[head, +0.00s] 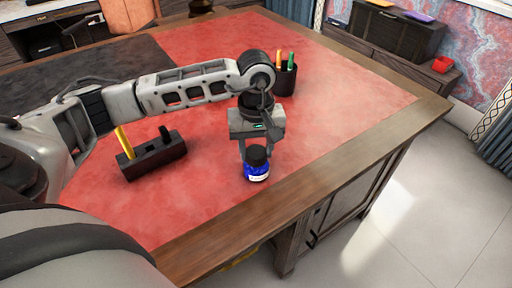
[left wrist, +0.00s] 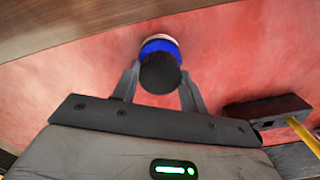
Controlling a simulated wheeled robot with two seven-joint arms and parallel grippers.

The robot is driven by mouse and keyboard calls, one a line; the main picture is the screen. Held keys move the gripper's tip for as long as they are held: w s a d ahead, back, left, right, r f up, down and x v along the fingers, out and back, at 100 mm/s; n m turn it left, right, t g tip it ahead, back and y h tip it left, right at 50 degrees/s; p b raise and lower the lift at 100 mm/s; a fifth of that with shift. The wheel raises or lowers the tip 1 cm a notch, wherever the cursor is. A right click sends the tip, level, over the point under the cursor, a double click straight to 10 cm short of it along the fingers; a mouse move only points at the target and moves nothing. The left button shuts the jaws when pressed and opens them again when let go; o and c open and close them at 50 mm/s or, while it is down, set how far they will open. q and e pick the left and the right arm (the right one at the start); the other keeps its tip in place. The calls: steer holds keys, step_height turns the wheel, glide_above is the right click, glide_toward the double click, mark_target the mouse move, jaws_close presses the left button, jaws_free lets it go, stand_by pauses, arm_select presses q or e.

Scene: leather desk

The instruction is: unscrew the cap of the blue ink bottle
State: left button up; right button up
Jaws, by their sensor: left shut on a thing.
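The blue ink bottle (head: 257,173) stands upright on the red leather desk top, near the desk's front right edge. Its black cap (head: 257,155) is on top of it. My left gripper (head: 257,153) points down over the bottle, with its fingers on either side of the cap, shut on it. In the left wrist view the black cap (left wrist: 160,73) sits between the two fingertips (left wrist: 158,80), and the blue glass (left wrist: 159,46) shows behind it. My right gripper is not in view.
A black stand (head: 152,156) with a yellow pen lies left of the bottle; it also shows in the left wrist view (left wrist: 265,108). A dark pen cup (head: 285,80) stands behind my gripper. The wooden desk edge (head: 300,196) is close in front. Red leather right of the bottle is clear.

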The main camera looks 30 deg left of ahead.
arm_select(q)
steer(key=n, duration=0.4)
steer(key=shift+f, duration=0.1)
steer(key=n, duration=0.4)
steer(key=shift+s, duration=0.1)
stand_by(0.3)
steer(key=shift+n, duration=0.5)
steer(key=n, duration=0.3)
